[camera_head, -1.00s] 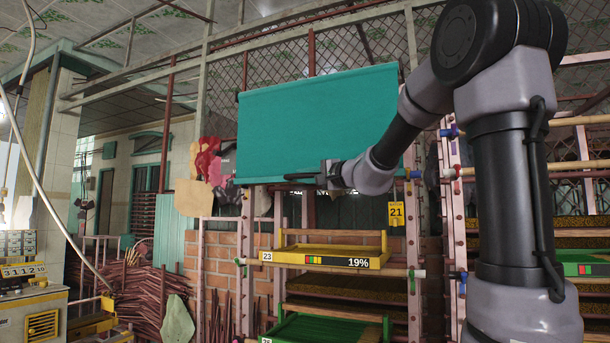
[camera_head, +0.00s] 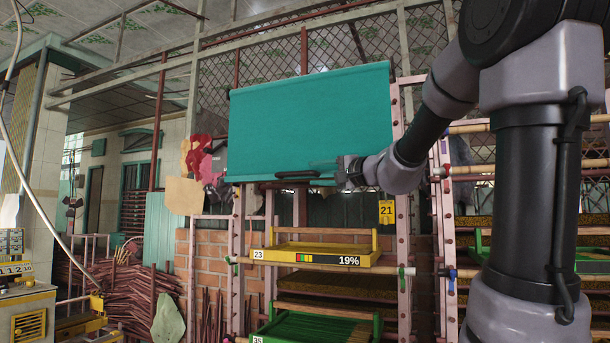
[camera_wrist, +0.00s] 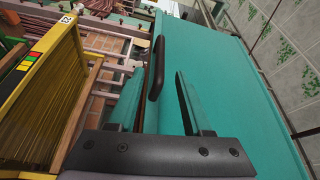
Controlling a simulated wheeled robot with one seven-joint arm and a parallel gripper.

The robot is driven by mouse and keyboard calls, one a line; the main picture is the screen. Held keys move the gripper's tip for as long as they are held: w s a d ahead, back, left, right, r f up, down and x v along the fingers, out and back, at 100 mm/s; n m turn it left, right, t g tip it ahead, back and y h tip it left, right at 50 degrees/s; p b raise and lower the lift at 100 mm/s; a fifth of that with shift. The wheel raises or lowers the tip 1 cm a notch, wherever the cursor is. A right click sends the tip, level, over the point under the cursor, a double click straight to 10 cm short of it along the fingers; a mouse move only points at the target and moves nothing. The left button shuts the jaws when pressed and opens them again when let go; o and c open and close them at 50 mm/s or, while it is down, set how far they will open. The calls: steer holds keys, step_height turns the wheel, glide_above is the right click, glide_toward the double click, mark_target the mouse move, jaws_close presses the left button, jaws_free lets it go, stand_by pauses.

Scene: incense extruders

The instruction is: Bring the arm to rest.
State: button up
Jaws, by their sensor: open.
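A teal shade (camera_head: 310,120) hangs down over the upper part of the central rack. A black handle (camera_head: 297,175) sits at its lower edge; it also shows in the wrist view (camera_wrist: 156,66). My gripper (camera_head: 322,170) is at the shade's lower edge, just right of the handle. In the wrist view my gripper (camera_wrist: 160,76) has its two fingers spread apart, with nothing held between them. The handle lies ahead of the gap between the fingertips and looks clear of both. My arm stretches from the right side toward the shade.
Below the shade, a yellow tray (camera_head: 320,255) marked 19% and a green tray (camera_head: 315,328) sit in the rack. A yellow tag (camera_head: 387,212) reading 21 hangs at right. Another rack (camera_head: 445,220) stands beside my arm. Reddish sticks (camera_head: 125,295) are piled at lower left.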

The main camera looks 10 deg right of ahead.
steer(key=shift+v, duration=1.1)
steer(key=s+a+f+n+g+h, duration=0.1)
steer(key=s+a+f+n+g, duration=0.15)
steer(key=s+f, duration=0.25)
steer(key=s+a+f+n+g, duration=0.1)
steer(key=s+a+f+g, duration=0.3)
steer(key=s+f, duration=0.2)
steer(key=s+d+f+n+g+h, duration=0.2)
steer(key=s+d+f+h, duration=0.4)
steer(key=s+f, duration=0.3)
steer(key=shift+s+d+f+h, duration=0.15)
steer(key=shift+s+f+h, duration=0.15)
steer(key=shift+f+h, duration=0.3)
